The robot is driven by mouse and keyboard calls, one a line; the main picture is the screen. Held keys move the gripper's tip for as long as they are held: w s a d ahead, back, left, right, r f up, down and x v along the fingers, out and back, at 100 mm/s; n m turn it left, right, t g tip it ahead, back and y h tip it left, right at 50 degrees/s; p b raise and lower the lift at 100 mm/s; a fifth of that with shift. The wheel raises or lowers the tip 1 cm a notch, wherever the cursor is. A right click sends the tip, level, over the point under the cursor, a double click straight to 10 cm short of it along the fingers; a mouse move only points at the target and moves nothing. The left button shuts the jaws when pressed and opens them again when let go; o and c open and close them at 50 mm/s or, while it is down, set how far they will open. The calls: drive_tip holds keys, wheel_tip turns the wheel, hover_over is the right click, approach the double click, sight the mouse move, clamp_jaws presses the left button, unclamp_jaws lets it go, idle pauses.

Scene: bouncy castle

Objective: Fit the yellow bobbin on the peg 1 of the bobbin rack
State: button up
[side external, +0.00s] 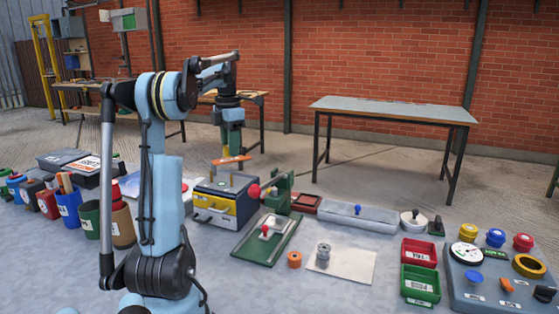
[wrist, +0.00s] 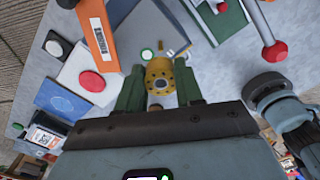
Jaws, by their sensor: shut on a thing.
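My gripper (wrist: 159,88) is shut on the yellow bobbin (wrist: 160,74), with a green finger on either side of it in the wrist view. The bobbin's round, holed flange faces the camera. In the side external view my gripper (side external: 227,148) points down and is above the grey-topped drawer cabinet (side external: 212,210). The bobbin is small and hard to make out there. In the wrist view a grey surface (wrist: 152,22) lies behind the bobbin, with a round white-and-green mark and small pegs beside it. I cannot tell for certain which thing is the bobbin rack, or which peg is number 1.
An orange piece (side external: 231,160) shows close to my gripper. A green press with a red ball handle (side external: 254,191) stands right of the cabinet. An orange spool (side external: 294,259) and a grey spool (side external: 323,252) are in front.

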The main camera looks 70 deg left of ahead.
hover_over(233, 186)
drive_tip(key=shift+a+f, duration=0.15)
drive_tip(key=shift+f, duration=2.2)
drive_tip(key=shift+f, duration=2.35)
idle(3.2)
